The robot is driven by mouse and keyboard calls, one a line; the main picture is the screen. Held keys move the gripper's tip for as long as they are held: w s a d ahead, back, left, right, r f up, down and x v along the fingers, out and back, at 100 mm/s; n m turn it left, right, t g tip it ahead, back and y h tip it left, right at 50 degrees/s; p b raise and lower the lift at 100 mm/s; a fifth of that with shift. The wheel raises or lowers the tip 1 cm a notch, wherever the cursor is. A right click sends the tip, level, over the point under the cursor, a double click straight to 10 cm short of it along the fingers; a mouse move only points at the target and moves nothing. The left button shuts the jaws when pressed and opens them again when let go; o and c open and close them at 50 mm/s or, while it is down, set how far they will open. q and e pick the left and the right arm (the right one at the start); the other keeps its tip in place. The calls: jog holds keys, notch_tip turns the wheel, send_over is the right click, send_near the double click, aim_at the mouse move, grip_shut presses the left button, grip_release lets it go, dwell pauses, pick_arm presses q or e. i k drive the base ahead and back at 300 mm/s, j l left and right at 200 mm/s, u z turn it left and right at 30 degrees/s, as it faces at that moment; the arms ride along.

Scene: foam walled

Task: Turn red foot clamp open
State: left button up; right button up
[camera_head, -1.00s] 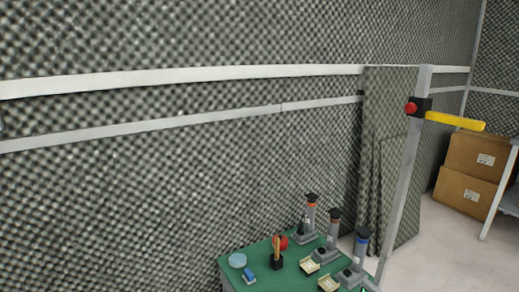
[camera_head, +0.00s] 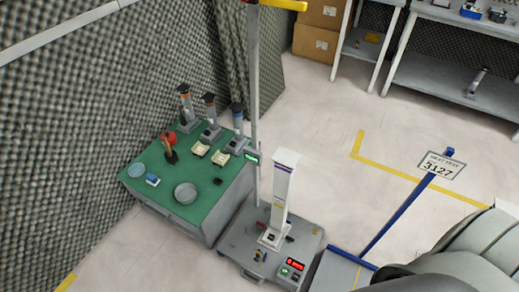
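A white upright post (camera_head: 282,190) with a purple band near its top stands on a grey wheeled-looking unit (camera_head: 235,240). Neither of my grippers shows in the head view.
A green-topped table (camera_head: 155,180) with several tools, a grey dish (camera_head: 186,193) and a red round object (camera_head: 172,138) stands left of the unit. Pale floor (camera_head: 320,130) is free behind.

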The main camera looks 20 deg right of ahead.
aim_at(261, 225)
jog(key=z, duration=0.8)
